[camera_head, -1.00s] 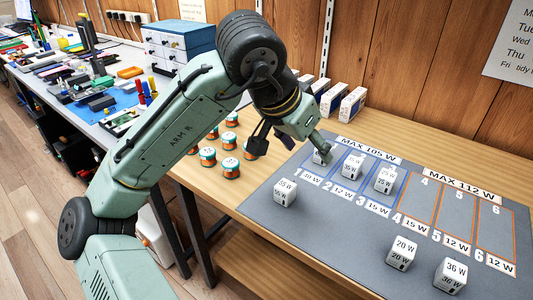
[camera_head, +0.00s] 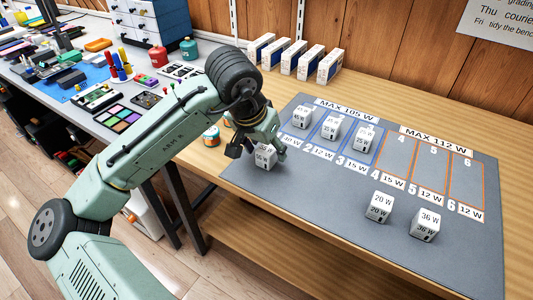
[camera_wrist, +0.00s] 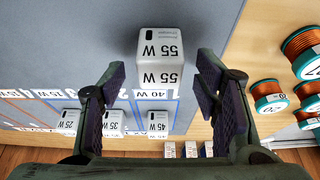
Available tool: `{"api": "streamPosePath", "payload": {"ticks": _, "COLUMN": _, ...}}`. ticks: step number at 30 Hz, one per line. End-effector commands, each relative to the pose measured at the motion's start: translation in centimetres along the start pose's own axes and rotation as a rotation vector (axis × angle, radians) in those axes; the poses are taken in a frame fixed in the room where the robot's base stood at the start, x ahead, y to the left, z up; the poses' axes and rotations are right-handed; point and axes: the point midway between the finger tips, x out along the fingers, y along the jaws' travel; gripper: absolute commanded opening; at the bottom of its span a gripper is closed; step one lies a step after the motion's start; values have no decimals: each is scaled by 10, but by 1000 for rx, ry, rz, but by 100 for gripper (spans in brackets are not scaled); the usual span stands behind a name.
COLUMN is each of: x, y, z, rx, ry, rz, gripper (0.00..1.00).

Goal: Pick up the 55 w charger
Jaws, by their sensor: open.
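The 55 W charger (camera_head: 264,157) is a white cube with dark lettering. It sits on the grey mat (camera_head: 290,205) near its left edge, in front of the numbered slots. My gripper (camera_head: 258,148) is open and low over it, with a finger on each side; the gripper partly covers the charger from behind. In the wrist view the charger (camera_wrist: 160,60) lies between the open fingertips of my gripper (camera_wrist: 162,75), with a visible gap on both sides. The fingers do not appear to touch it.
The 45 W (camera_head: 300,117), 35 W (camera_head: 331,127) and 25 W (camera_head: 363,140) chargers stand in the blue-edged slots. The 20 W (camera_head: 379,207) and 36 W (camera_head: 425,225) chargers stand at the mat's front right. Copper coils (camera_wrist: 301,50) are close beside the mat. White boxes (camera_head: 297,58) line the back.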

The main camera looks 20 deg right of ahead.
Motion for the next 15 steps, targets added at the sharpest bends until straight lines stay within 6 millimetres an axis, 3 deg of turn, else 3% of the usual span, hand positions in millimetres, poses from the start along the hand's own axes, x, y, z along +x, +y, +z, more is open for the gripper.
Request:
{"api": "streamPosePath", "payload": {"ticks": 10, "x": 10, "y": 0, "z": 0, "rx": 1, "ry": 1, "rz": 0, "gripper": 57}}
{"api": "streamPosePath", "payload": {"ticks": 15, "x": 10, "y": 0, "z": 0, "rx": 1, "ry": 1, "rz": 0, "gripper": 45}}
